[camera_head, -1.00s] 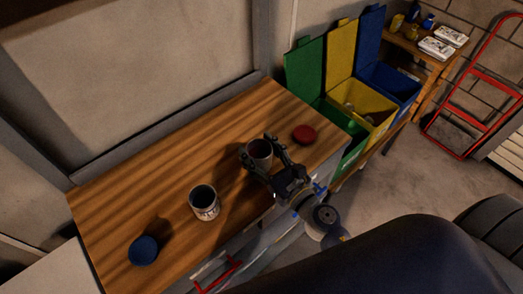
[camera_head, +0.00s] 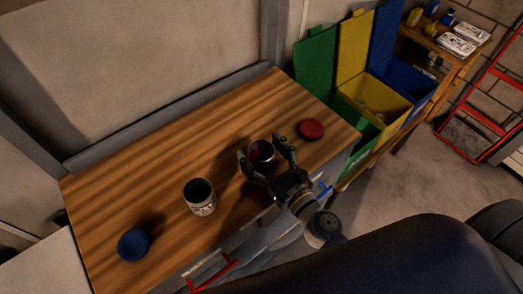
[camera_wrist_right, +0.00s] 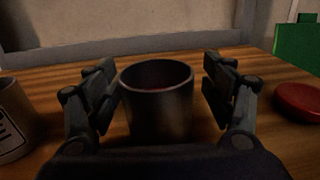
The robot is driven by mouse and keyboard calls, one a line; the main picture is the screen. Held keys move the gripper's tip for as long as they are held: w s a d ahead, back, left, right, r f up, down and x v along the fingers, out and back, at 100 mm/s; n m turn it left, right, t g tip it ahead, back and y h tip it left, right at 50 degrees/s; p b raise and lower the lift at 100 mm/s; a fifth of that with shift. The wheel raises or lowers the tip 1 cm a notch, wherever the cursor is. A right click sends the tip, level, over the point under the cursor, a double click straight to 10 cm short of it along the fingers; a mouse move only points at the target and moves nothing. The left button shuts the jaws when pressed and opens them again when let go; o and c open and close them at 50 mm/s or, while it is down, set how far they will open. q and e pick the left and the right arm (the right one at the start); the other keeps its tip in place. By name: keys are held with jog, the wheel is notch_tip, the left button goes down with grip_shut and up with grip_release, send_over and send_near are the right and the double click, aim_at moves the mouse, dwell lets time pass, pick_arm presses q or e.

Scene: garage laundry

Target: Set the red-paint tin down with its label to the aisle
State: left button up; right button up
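The red-paint tin (camera_head: 262,153) stands upright on the wooden worktop (camera_head: 150,185), a little in from its front edge. Red shows inside its open top. In the right wrist view the tin (camera_wrist_right: 157,105) is straight ahead; its side towards me is plain dark metal, with no label visible. My right gripper (camera_head: 264,156) is open around the tin. Its fingers stand either side, with a narrow gap at the right one; in the wrist view the gripper (camera_wrist_right: 160,88) frames the tin. My left gripper is not in view.
A second tin (camera_head: 200,198) with a pale label and dark inside stands to the left. A blue lid (camera_head: 134,245) lies further left, a red lid (camera_head: 311,129) right of the red tin. Green, yellow and blue bins (camera_head: 375,95) stand beyond the right end.

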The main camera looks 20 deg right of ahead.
jog(key=shift+r, duration=0.1)
jog(key=shift+r, duration=0.15)
jog(key=shift+s+f, duration=0.2)
jog(key=shift+s, duration=0.05)
jog(key=b+v, duration=0.7)
jog(key=v, duration=0.4)
jog(key=shift+s+d+r, duration=0.2)
jog(key=shift+s, duration=0.05)
